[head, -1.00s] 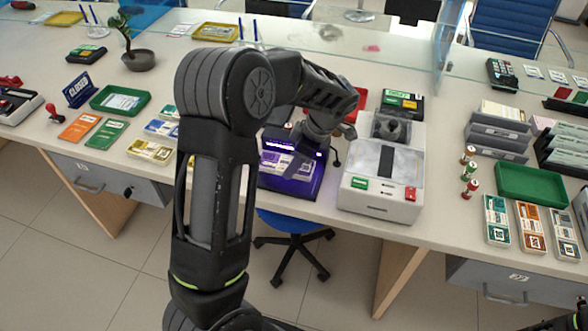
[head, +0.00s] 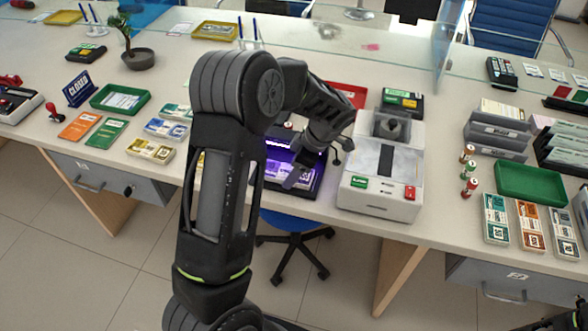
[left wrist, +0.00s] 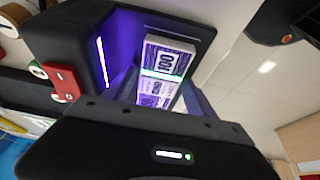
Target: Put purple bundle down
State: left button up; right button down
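The purple bundle (left wrist: 162,75) is a banded stack of notes with "100" on its face. It lies over the dark bed of the lamp unit (left wrist: 185,30), lit violet. I cannot tell whether it rests fully on the bed. It also shows in the head view (head: 282,172), partly hidden by my left gripper (head: 296,176). In the left wrist view the fingers of my left gripper (left wrist: 160,92) lie along both sides of the bundle and appear shut on it. My right gripper is not in view; only a dark piece shows at the lower right corner.
A white counting machine (head: 380,175) stands just right of the lamp unit. A red tray (head: 345,95) lies behind. Flat bundles (head: 150,150) lie to the left, and a green tray (head: 530,180) and stamps (head: 468,170) to the right. The counter's front edge is close.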

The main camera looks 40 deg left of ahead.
pick_arm(q)
jog(key=shift+o, duration=0.9)
jog(key=shift+r, duration=0.1)
jog(key=shift+r, duration=0.2)
jog(key=b+v, duration=0.1)
jog(key=v, duration=1)
jog(key=shift+d+r, duration=0.2)
jog(key=shift+r, duration=0.1)
jog(key=shift+w, duration=0.1)
